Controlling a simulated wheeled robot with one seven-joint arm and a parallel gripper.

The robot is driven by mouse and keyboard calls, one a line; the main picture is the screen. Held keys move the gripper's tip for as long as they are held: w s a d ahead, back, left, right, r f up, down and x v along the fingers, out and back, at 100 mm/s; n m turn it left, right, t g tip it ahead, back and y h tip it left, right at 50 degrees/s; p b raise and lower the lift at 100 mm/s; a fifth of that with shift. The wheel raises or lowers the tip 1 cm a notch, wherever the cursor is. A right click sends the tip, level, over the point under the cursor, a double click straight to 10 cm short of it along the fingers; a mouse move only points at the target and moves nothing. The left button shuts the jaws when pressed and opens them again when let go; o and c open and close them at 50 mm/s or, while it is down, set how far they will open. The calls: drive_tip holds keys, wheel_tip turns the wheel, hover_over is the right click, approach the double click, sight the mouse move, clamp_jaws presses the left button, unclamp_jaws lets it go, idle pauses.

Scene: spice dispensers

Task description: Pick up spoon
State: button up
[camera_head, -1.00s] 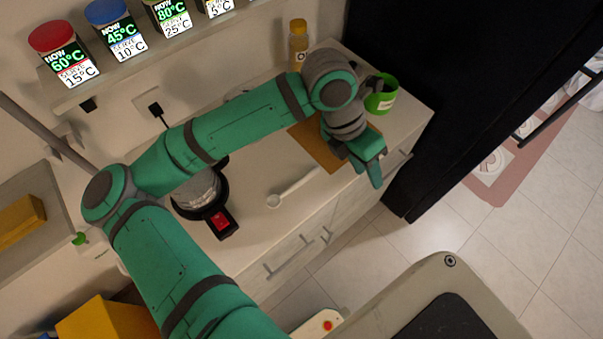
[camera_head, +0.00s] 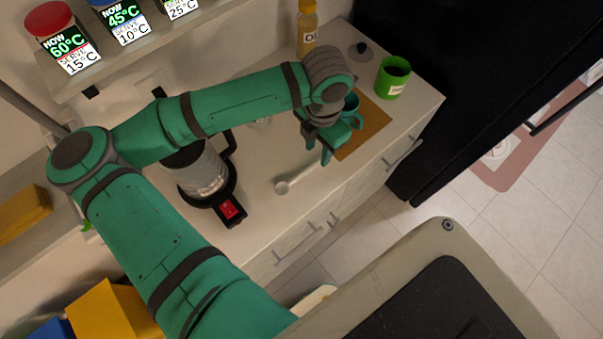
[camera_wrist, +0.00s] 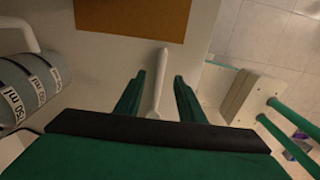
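A white spoon (camera_head: 296,180) lies on the light counter (camera_head: 262,203), its bowl end toward the black appliance. My gripper (camera_head: 326,156) is above the spoon's handle end. In the wrist view, the spoon (camera_wrist: 161,80) shows between the two green fingers of my gripper (camera_wrist: 157,92). The fingers are apart, with nothing held between them. The lower end of the spoon is hidden behind the dark gripper body.
A black-based appliance (camera_head: 231,209) with a red switch stands left of the spoon. A brown board (camera_head: 372,124), a green cup (camera_head: 393,77) and a yellow bottle (camera_head: 307,28) are to the right and behind. The counter's front edge is close to the spoon.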

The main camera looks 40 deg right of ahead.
sight(316, 162)
drive_tip(key=shift+a+f, duration=0.1)
drive_tip(key=shift+f, duration=2.3)
clamp_jaws()
drive_tip(key=shift+r, duration=0.1)
drive_tip(key=shift+r, duration=0.55)
drive_tip(key=s+d+r, duration=0.1)
drive_tip(key=s+r, duration=1)
drive_tip(key=s, duration=0.3)
drive_tip(key=shift+d+r, duration=0.4)
